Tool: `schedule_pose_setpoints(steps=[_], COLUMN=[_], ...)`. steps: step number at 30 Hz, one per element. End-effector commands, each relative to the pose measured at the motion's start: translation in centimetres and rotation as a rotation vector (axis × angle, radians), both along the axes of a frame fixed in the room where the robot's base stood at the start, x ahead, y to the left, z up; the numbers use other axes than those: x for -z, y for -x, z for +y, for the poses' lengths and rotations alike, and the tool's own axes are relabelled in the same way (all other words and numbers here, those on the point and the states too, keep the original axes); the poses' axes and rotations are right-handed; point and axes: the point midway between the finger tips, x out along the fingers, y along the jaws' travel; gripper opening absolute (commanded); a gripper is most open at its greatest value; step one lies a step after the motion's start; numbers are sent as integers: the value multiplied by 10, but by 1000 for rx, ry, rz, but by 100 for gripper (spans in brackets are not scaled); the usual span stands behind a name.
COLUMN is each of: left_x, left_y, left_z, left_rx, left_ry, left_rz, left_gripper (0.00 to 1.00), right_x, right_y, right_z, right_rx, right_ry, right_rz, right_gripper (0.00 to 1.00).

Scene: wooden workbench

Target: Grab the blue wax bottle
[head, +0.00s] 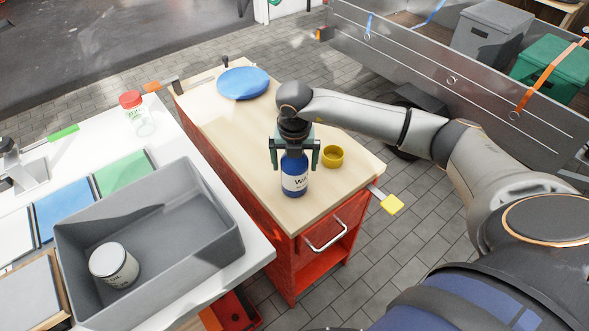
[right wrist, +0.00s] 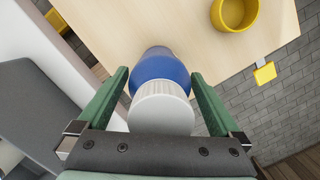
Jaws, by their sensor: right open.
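The blue wax bottle (head: 294,178) stands upright on the wooden workbench top (head: 262,140) and has a white label. My right gripper (head: 294,165) is above and around the bottle's upper part, with one finger on each side. In the right wrist view the bottle's blue body (right wrist: 160,68) and white cap (right wrist: 161,106) lie between the two green fingers of my right gripper (right wrist: 161,82). The fingers are open, with gaps visible on both sides. My left gripper is not in view.
A yellow cup (head: 332,156) stands just right of the bottle, also in the right wrist view (right wrist: 235,12). A blue round disc (head: 243,83) lies at the bench's far end. A grey bin (head: 205,250) holding a white can (head: 114,264) is on the white table at left.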

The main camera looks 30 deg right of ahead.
Motion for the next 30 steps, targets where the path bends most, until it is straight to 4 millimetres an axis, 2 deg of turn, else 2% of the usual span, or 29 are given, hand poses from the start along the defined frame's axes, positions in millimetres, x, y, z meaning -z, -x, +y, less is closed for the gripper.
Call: schedule_pose_setpoints(steps=[7, 30], left_x=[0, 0], left_y=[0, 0], left_z=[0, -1], left_rx=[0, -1], left_ry=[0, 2], left_rz=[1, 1], left_gripper=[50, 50], right_x=[1, 1], right_y=[0, 0], right_z=[0, 0], right_rx=[0, 0], right_ry=[-1, -1], right_rz=[-1, -1], right_gripper=[99, 12])
